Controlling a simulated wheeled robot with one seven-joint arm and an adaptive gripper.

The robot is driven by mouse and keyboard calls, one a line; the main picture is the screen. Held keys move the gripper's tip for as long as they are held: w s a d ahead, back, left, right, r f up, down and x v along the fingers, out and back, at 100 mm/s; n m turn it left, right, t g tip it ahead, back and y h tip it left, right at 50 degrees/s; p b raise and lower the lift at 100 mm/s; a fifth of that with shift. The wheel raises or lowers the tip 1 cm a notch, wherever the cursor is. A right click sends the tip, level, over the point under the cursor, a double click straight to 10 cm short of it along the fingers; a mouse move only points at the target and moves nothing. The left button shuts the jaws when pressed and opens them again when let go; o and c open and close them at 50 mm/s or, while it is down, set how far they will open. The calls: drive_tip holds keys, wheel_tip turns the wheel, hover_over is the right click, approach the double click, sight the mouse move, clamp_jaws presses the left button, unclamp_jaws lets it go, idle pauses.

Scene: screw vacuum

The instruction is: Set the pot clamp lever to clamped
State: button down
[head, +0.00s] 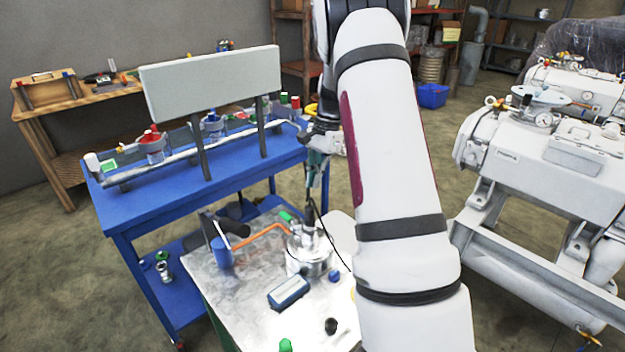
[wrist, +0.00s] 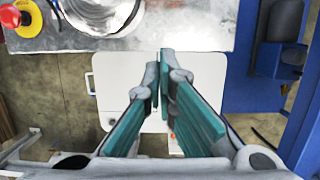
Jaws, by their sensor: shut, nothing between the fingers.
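The silvery metal pot (head: 308,258) stands on the pale worktop in the head view, with a small fitting and a dark upright piece (head: 310,214) on top. An orange bar (head: 262,236) runs to it from the left. I cannot tell which part is the clamp lever. My gripper (head: 314,178) hangs just above the pot in the head view, partly hidden by my arm. In the wrist view my gripper (wrist: 157,82) has its teal fingers together and empty. A round metal part (wrist: 108,12), perhaps the pot, is cut off at the top edge there.
The worktop (head: 235,285) also holds a blue cylinder (head: 222,252), a blue-grey box (head: 288,292) and small caps. A blue bench (head: 130,205) with an upright grey panel stands behind left. A large pale machine (head: 540,150) is at right. The wrist view shows a red button (wrist: 10,16).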

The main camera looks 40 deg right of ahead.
sight(283, 212)
drive_tip(key=x, duration=0.7)
drive_tip(key=shift+s, duration=0.1)
drive_tip(key=shift+a+r+p, duration=0.2)
drive_tip(key=shift+a+p, duration=0.2)
drive_tip(key=shift+a, duration=0.8)
drive_tip(key=shift+a+r, duration=0.1)
drive_tip(key=shift+a, duration=0.7)
